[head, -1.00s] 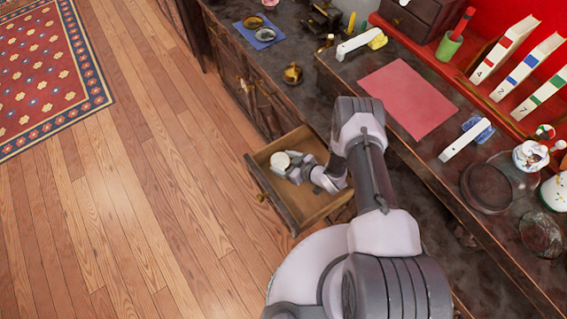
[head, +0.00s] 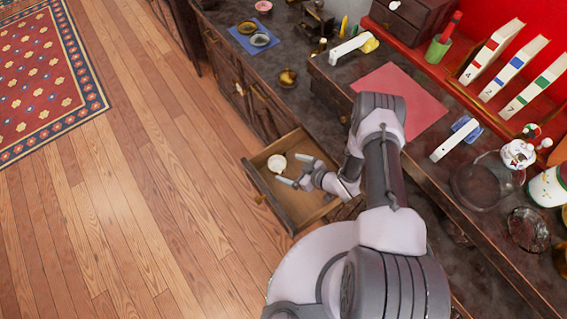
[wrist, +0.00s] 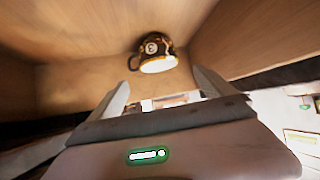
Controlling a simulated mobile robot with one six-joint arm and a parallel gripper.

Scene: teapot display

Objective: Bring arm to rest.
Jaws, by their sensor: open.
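My gripper (head: 294,171) is open and empty, low inside or just over the open drawer (head: 256,183). A small cup (head: 276,163) lies in the drawer, just beyond and left of the fingertips, showing a pale round opening. In the wrist view the cup (wrist: 153,47) is dark with gold markings and a handle on its left. It sits apart from the two spread fingers of my gripper (wrist: 162,86), near the drawer's back corner in that picture. My arm reaches down over the counter edge into the drawer and hides part of its right side.
The counter (head: 325,105) carries a pink mat (head: 412,98), a blue cloth with small dishes (head: 252,38), a brass pot (head: 288,77), white-handled tools and glass dishes (head: 482,183). Books (head: 508,75) stand on a red shelf. Open wooden floor (head: 120,200) lies left.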

